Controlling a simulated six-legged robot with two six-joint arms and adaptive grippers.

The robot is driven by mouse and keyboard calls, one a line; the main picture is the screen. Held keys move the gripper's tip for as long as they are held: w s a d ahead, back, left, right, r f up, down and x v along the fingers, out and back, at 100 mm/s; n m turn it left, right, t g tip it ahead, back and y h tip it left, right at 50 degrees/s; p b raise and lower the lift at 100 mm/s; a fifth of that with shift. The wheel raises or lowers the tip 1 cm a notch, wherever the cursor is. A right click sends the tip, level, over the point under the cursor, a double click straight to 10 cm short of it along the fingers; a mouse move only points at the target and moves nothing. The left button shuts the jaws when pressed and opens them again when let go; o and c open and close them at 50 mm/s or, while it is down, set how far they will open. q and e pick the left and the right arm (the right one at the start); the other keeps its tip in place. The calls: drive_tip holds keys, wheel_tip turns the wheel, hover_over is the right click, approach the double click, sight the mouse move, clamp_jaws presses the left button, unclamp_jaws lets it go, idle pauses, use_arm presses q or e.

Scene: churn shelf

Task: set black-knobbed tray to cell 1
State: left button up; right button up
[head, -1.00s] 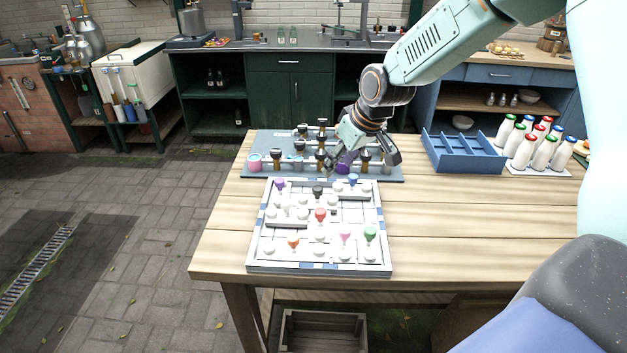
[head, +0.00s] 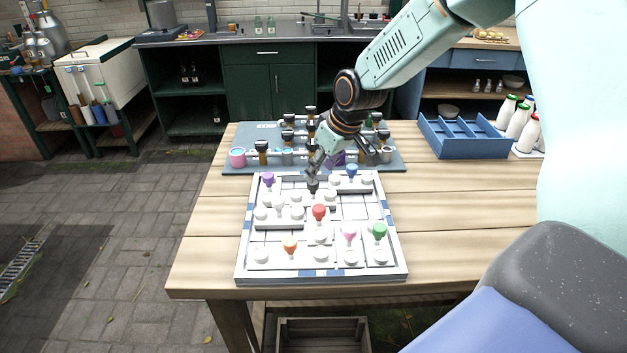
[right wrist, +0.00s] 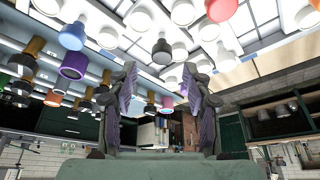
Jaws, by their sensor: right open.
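The black-knobbed tray (head: 312,186) is in the upper middle of the white sliding board (head: 244,268). Its black knob also shows in the right wrist view (right wrist: 162,50). My right gripper (head: 348,163) is over the far edge of the board, just behind and right of the black knob. In the right wrist view my right gripper (right wrist: 160,88) has its two fingers wide apart with nothing between them, and the black knob appears beyond the gap. The fingers partly hide the tray in the head view. I cannot read cell numbers. My left gripper is not in view.
Knobs in purple (head: 268,178), blue (head: 351,170), red (head: 318,211), orange (head: 289,243), pink (head: 348,232) and green (head: 379,230) crowd the board. A grey rack (head: 235,168) with coloured cylinders stands behind it. A blue divided crate (head: 470,149) and bottles (head: 527,130) are at right.

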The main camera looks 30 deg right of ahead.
sight(315, 182)
drive_tip(key=b+x, duration=0.1)
drive_tip(key=x, duration=0.3)
drive_tip(key=shift+w+a+f, duration=0.1)
drive_tip(key=shift+a+f, duration=0.05)
drive_tip(key=shift+f, duration=0.15)
drive_tip(key=shift+w+f, duration=0.15)
drive_tip(key=shift+f, duration=0.1)
drive_tip(key=shift+s+r, duration=0.25)
drive_tip(key=shift+r, duration=0.05)
drive_tip(key=shift+a, duration=0.1)
drive_tip(key=shift+c, duration=0.7)
drive_tip(key=shift+w+f, duration=0.2)
drive_tip(key=shift+w, duration=0.05)
drive_tip(key=c, duration=0.5)
clamp_jaws()
drive_tip(key=shift+r, duration=0.1)
